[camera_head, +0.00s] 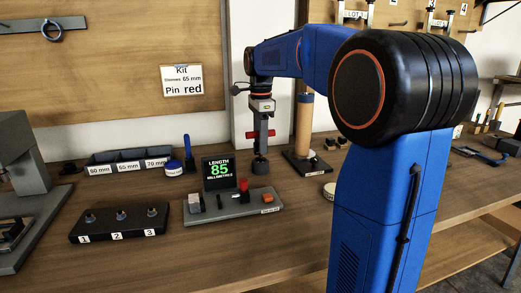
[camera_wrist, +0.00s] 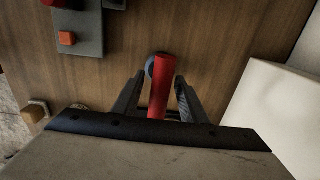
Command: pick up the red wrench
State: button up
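The red wrench (camera_head: 268,133) shows in the head view as a short red crossbar on a grey upright that ends in a dark round foot near the bench top. In the wrist view, the red bar (camera_wrist: 162,88) lies between the two fingers of my gripper (camera_wrist: 160,82), with a blue-grey round end showing beside its far tip. My gripper (camera_head: 261,124) points down over the wrench in the head view. The fingers stand on both sides of the bar, with narrow gaps visible in the wrist view, so it looks open. Parts of the wrench are hidden by the gripper.
A grey fixture (camera_head: 215,207) with a red knob and a display (camera_head: 219,172) reading 85 stand left of the wrench. A wooden post (camera_head: 304,125) on a dark base stands close right.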

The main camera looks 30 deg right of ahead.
jog(key=shift+f, duration=0.3)
jog(key=shift+c, duration=0.3)
grip_shut()
jog(key=shift+r, duration=0.1)
